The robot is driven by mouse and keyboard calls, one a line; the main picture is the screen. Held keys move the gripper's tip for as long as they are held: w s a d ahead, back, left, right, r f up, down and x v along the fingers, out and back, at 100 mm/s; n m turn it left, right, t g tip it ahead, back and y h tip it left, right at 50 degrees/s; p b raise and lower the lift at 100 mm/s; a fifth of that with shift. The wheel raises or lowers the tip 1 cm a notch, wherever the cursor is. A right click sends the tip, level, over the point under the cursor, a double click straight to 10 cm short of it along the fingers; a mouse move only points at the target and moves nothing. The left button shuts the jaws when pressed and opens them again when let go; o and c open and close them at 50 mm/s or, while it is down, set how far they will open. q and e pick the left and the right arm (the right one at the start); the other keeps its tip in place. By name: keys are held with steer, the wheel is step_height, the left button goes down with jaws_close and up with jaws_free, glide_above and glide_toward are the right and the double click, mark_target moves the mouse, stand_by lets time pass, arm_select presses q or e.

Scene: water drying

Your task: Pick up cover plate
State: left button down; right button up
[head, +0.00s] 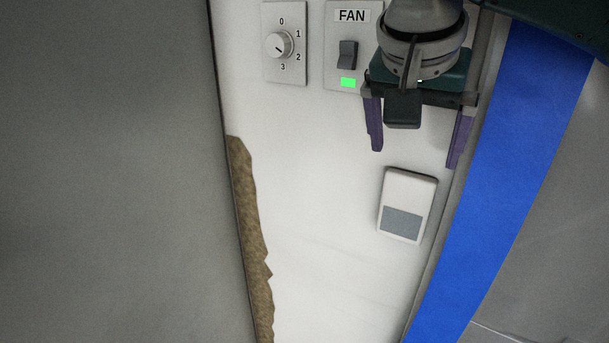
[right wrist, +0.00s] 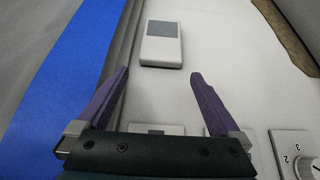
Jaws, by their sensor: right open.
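A small white rectangular unit with a grey panel (head: 408,205) is the only loose-looking, plate-like piece in view; I cannot tell for sure that it is the cover plate. It lies on the white surface near its right edge in the head view. In the right wrist view the unit (right wrist: 162,45) is just beyond the fingertips. My right gripper (head: 415,158) is open, its two purple fingers spread and empty, just short of the unit. The right gripper (right wrist: 160,73) also shows open in the wrist view, with the unit roughly between the finger lines. My left gripper is not in view.
A FAN switch panel (head: 342,75) with a green light is partly behind my right gripper. A dial panel (head: 297,45) is left of it. A brown ragged patch (head: 247,215) runs along the left edge. A blue strip (head: 510,170) lies right. The white surface's lower middle is clear.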

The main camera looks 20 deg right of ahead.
mark_target(410, 177)
steer(key=shift+x, duration=0.95)
steer(key=p+x, duration=0.3)
steer(key=x, duration=0.1)
steer(key=shift+w+d+f, duration=0.15)
steer(key=shift+w+f, duration=0.05)
steer(key=shift+f, duration=0.05)
steer(key=shift+w+d+f, duration=0.1)
steer(key=shift+w+f, duration=0.05)
steer(key=shift+f, duration=0.3)
steer(key=c, duration=1.5)
